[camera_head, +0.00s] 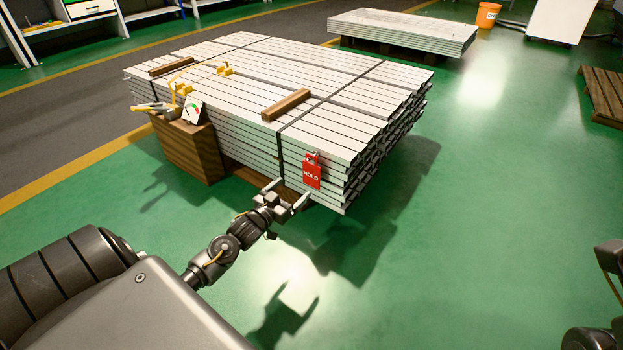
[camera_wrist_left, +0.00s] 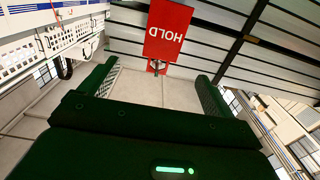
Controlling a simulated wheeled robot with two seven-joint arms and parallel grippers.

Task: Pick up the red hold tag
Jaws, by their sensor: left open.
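The red hold tag (camera_head: 312,174) hangs at the near end of the stack of white metal profiles (camera_head: 330,135), with its white lettering facing me. In the left wrist view the tag (camera_wrist_left: 168,32) shows upside down at the top centre, just beyond the fingers. My left gripper (camera_head: 287,194) is open and empty, close to the tag, a little below and to its left. In the left wrist view its two fingers (camera_wrist_left: 155,80) stand well apart, and the tag appears ahead of the gap. My right gripper is not in view.
Dark straps and wooden blocks (camera_head: 286,104) lie across the stack. A lower profile stack (camera_head: 400,32) and orange bucket (camera_head: 487,15) stand behind.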

